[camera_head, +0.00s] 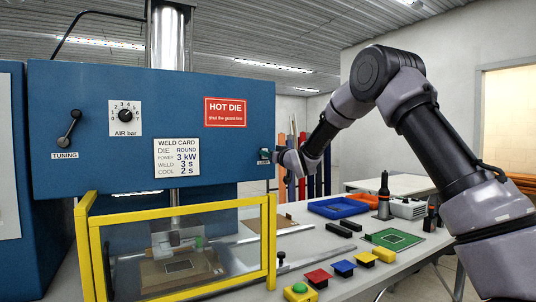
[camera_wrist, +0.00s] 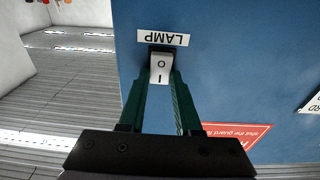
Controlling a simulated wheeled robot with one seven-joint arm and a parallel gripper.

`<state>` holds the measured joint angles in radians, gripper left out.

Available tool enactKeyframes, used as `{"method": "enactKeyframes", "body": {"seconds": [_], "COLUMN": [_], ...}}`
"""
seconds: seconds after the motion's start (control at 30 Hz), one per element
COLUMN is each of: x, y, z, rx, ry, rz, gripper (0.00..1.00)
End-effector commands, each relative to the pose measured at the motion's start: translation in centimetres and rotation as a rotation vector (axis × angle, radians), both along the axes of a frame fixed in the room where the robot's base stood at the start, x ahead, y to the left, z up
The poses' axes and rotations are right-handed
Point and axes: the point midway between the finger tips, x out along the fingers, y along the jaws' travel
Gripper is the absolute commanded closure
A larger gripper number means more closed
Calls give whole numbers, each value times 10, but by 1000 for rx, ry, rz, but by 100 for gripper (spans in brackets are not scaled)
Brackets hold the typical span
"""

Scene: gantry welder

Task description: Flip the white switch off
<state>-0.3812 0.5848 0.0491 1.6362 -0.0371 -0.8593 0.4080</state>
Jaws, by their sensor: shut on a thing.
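The white rocker switch (camera_wrist: 161,68) is on the blue panel in the wrist view, under a label reading LAMP that appears upside down. It is marked with O and I. My gripper (camera_wrist: 161,78) has its two green fingers on either side of the switch, shut on it. In the head view my gripper (camera_head: 266,156) reaches the right edge of the blue welder panel (camera_head: 75,95), and the switch is hidden there behind the fingers.
A yellow-framed guard (camera_head: 270,240) stands below the panel. The table at right holds blue (camera_head: 333,208) and orange (camera_head: 367,200) trays, a green board (camera_head: 393,238), a dark tool (camera_head: 384,197) and several coloured blocks. A red HOT DIE sign (camera_head: 225,112) is left of my gripper.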

Motion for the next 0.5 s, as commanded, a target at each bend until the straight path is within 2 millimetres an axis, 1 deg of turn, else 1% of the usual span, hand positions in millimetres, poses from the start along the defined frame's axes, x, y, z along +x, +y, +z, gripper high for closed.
{"method": "enactKeyframes", "body": {"seconds": [0.07, 0.3, 0.5], "x": [0, 0, -1], "y": [-1, 0, 0], "z": [-4, -7, -7], "rx": [32, 120, 144], "ry": [-45, -175, -213], "rz": [-1, -2, -2], "gripper": [100, 100, 100]}}
